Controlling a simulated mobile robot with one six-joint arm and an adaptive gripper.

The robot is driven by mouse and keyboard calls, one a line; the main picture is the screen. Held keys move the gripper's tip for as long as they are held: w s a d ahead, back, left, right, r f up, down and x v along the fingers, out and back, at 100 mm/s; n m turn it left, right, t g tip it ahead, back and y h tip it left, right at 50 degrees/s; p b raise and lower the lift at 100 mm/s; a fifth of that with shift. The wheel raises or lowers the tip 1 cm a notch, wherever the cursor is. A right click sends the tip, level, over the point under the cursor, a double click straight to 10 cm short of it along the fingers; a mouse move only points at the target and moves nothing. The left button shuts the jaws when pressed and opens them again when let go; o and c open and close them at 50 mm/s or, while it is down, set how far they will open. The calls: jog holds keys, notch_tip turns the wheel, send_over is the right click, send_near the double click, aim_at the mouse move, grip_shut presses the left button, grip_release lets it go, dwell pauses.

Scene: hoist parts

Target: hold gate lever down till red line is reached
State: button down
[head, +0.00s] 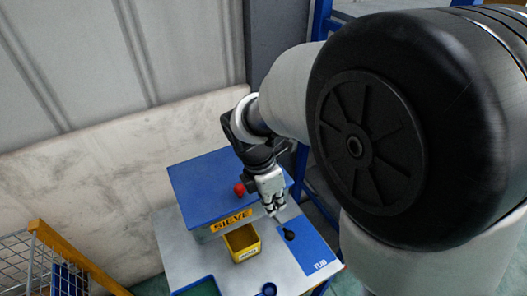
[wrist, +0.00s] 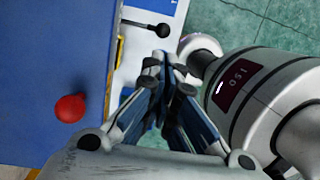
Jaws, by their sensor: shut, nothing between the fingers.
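The SIEVE box (head: 200,185) has a blue top, a red knob (head: 239,189) and a yellow label. A thin lever with a black ball end (head: 289,235) sticks out below my gripper; it looks like the gate lever, and it also shows in the wrist view (wrist: 162,30). My gripper (head: 272,212) is shut and empty, pointing down beside the box's front right corner. In the wrist view its fingertips (wrist: 165,62) are close together near the lever's ball; I cannot tell whether they touch it. A yellow tub (head: 243,243) stands in front of the box. I see no red line.
The grey table (head: 180,263) carries a blue patch marked TUB (head: 318,264) at the right, clear of objects. A wire cage with an orange rail (head: 75,258) stands at the lower left. A blue rack post (head: 318,25) is behind the arm.

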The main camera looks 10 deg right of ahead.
jog(key=b+x, duration=0.5)
jog(key=x, duration=0.9)
jog(key=shift+s, duration=0.2)
